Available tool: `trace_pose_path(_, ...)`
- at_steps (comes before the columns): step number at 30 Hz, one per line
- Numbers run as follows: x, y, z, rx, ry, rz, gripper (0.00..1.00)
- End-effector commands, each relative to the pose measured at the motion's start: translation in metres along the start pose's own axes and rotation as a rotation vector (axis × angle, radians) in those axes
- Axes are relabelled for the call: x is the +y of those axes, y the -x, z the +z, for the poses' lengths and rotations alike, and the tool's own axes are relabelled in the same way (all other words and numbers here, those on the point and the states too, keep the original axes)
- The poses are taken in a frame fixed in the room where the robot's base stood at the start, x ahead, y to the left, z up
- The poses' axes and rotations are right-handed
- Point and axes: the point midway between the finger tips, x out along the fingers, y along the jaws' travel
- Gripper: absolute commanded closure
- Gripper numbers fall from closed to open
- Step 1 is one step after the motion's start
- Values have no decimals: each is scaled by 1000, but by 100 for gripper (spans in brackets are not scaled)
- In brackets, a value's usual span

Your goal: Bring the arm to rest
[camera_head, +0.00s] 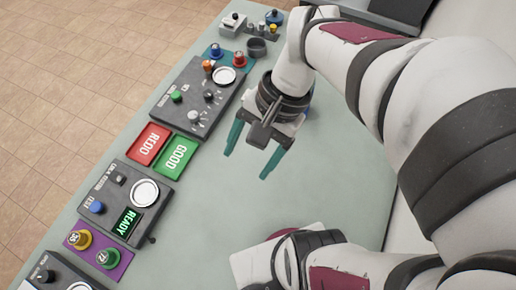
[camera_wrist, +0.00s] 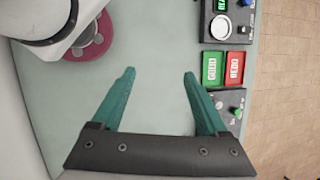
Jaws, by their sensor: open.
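My gripper (camera_head: 247,160) has two teal fingers, spread apart with nothing between them. In the head view it hangs over the bare middle of the pale table (camera_head: 330,190), right of the green GOOD tray (camera_head: 176,156). In the wrist view my gripper (camera_wrist: 158,75) is also open and empty, with clear table surface between and beyond the fingers. The height of the fingertips above the table is hard to tell.
A red REDO tray (camera_head: 149,144) lies beside the green one. A panel with knobs (camera_head: 197,97), a READY display box (camera_head: 135,203) and a purple mat with weights (camera_head: 99,250) line the left edge.

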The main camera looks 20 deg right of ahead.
Motion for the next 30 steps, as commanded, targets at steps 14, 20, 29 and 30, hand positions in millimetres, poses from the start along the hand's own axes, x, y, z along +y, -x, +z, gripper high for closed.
trace_pose_path(14, 49, -18, 37, 189, 388, 148, 23)
trace_pose_path(20, 49, -18, 37, 189, 387, 148, 23)
trace_pose_path(29, 49, -18, 37, 189, 387, 148, 23)
trace_pose_path(30, 49, -18, 37, 189, 387, 148, 23)
